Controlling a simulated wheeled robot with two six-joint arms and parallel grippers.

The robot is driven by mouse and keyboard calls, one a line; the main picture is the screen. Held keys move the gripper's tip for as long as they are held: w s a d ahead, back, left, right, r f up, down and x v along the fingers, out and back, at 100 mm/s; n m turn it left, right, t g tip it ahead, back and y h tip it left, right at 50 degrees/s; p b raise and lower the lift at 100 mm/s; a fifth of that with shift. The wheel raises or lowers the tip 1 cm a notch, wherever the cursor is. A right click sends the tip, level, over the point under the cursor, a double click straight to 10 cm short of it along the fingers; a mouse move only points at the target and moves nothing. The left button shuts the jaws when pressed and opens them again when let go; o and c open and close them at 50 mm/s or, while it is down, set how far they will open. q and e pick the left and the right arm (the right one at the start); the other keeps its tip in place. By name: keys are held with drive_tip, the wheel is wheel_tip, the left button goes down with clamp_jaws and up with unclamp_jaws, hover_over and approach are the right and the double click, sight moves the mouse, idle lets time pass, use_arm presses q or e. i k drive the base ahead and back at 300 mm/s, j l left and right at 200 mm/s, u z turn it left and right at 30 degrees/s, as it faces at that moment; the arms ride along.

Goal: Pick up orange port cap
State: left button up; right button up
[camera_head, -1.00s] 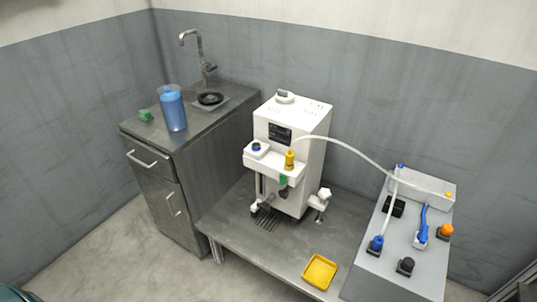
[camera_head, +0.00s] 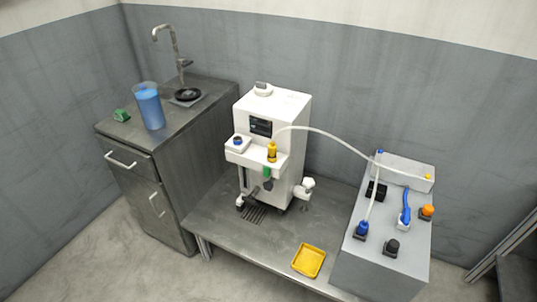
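The orange port cap (camera_head: 427,211) sits at the right edge of the top of the grey box (camera_head: 385,262), on the right of the low table. It stands right of the blue connector (camera_head: 404,218) with a blue hose. Neither of my grippers shows in the head view, so their state and place are hidden.
A white machine (camera_head: 268,150) stands on the low metal table (camera_head: 215,215). A white hose (camera_head: 335,137) arcs from its yellow fitting toward the grey box. A yellow tray (camera_head: 308,261) lies near the table's front edge. A cabinet with a sink tap (camera_head: 172,45) and blue container (camera_head: 150,107) stands left.

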sight(427, 210)
drive_tip(key=z, duration=1.3)
drive_tip(key=i+l+u, duration=0.2)
drive_tip(key=l, duration=0.5)
drive_tip(key=l+u, duration=0.2)
drive_tip(key=l, duration=0.5)
